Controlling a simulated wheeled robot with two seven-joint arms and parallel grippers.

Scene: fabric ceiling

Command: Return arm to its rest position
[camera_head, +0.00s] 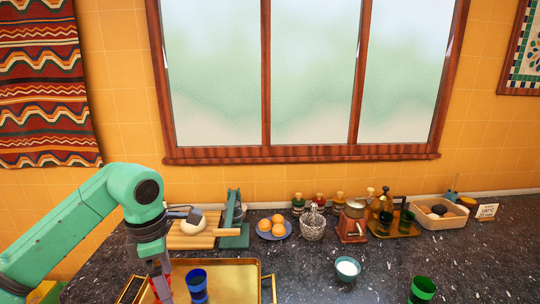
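My green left arm comes in from the left, bends at the elbow and points down. Its gripper (160,286) is over the left part of a gold tray (232,274), near the front edge of the picture. Its fingertips are small and partly cut off, so I cannot tell whether they are open or hold anything. A red patch shows beside the fingers. A blue cup (197,284) stands on the tray just right of the gripper, with a gap between them. My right arm and gripper are not in view.
Along the back stand a wooden board (190,238), a green press (236,232), a plate of oranges (272,228), a grinder (352,222), a small gold tray (396,231) and a crate (440,218). A white-filled bowl (347,268) and green cup (422,289) stand right. Dark counter between is clear.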

